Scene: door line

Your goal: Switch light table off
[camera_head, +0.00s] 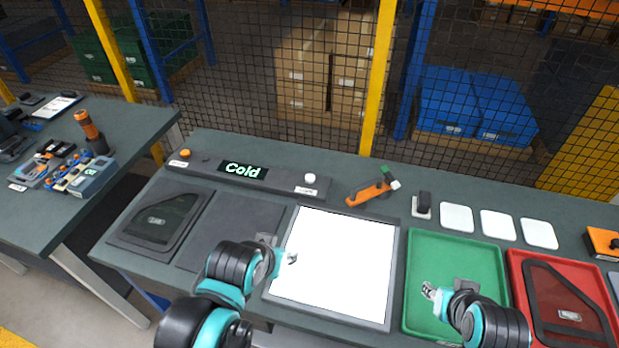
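The light table (335,262) is a flat panel glowing bright white in a grey frame, in the middle of the workbench. Behind it a dark control bar (278,182) carries a display (243,170) reading "Cold", a white knob (309,178) at its right end and an orange knob (185,153) at its left end. My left gripper (292,258) is over the left edge of the light table, apart from the knobs; its fingers are too small to judge. My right gripper (428,291) is over the left part of the green tray and looks open and empty.
A green tray (455,244) and a red tray (530,262) lie right of the light table. An orange tool (372,191), a small dark device (422,205) and white squares (457,217) line the back. A dark door panel (160,222) lies left. Mesh fencing stands behind.

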